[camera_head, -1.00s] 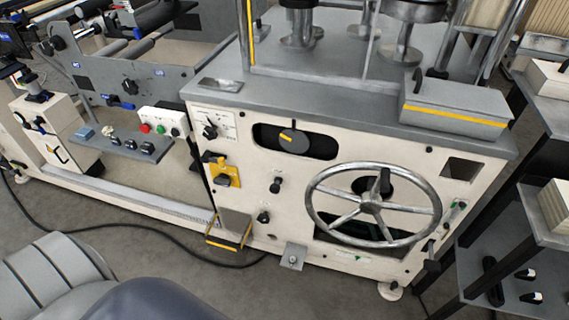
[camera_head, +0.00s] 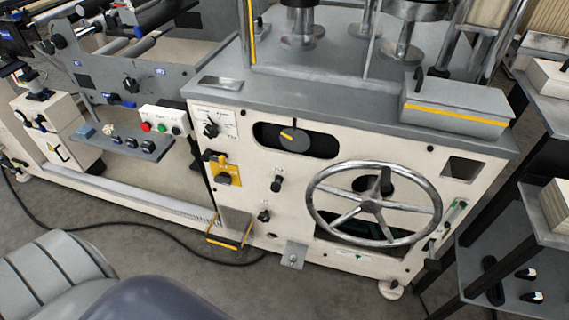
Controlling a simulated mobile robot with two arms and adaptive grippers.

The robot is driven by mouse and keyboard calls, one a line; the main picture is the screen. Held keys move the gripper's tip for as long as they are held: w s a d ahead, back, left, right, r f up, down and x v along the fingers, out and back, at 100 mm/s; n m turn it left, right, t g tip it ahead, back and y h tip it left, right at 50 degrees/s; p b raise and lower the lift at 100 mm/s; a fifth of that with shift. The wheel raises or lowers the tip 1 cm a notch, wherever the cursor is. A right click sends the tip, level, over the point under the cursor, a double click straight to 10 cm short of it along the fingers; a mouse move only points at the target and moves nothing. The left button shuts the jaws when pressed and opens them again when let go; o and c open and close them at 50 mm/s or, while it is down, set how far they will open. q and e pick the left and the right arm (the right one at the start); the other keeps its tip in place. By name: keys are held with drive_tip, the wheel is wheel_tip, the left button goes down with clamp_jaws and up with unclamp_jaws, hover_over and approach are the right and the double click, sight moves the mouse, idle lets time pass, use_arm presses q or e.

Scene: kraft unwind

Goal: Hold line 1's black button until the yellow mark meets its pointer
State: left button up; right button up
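A small white button box (camera_head: 150,114) on the left side of the cream machine carries a red button (camera_head: 146,127), a green button (camera_head: 162,128) and a black button (camera_head: 176,131). I cannot read a line number on it. A dark disc (camera_head: 304,142) sits in an oval slot in the machine's front panel. Its yellow mark (camera_head: 287,135) is on the disc's upper left part. A thin dark pointer (camera_head: 294,123) stands at the disc's top; the mark appears apart from it, to the lower left. Neither gripper is in view.
A large metal handwheel (camera_head: 373,205) stands out from the front panel. A yellow-plated switch (camera_head: 223,170) and black knobs are left of it. A dark shelf rack (camera_head: 545,80) stands at the right. A black cable (camera_head: 150,229) lies on the grey floor.

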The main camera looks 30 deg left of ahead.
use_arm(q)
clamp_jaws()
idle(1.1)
